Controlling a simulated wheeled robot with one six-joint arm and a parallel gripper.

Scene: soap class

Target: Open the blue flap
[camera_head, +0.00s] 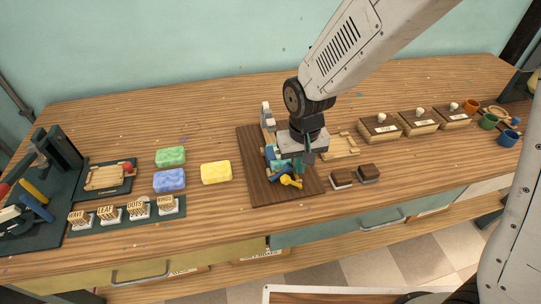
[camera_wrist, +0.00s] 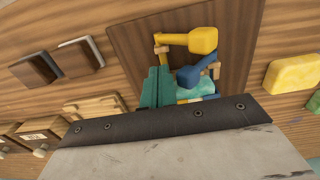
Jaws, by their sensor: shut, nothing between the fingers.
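The blue flap (camera_wrist: 198,74) belongs to a small device on a dark brown board (camera_head: 248,160). In the wrist view it shows as a rounded blue piece just below a yellow lever (camera_wrist: 190,42). In the head view the blue part (camera_head: 284,170) lies behind the yellow lever (camera_head: 291,182). My gripper (camera_wrist: 156,84) has its green fingers closed together, with nothing between them. The fingers are just left of the blue flap in the wrist view; I cannot tell whether they touch it. My wrist hides part of the device.
Two dark-topped blocks (camera_head: 342,179) stand right of the board. Labelled boxes (camera_head: 419,122) and cups (camera_head: 489,121) stand at the right. The table between the sponges and board is clear.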

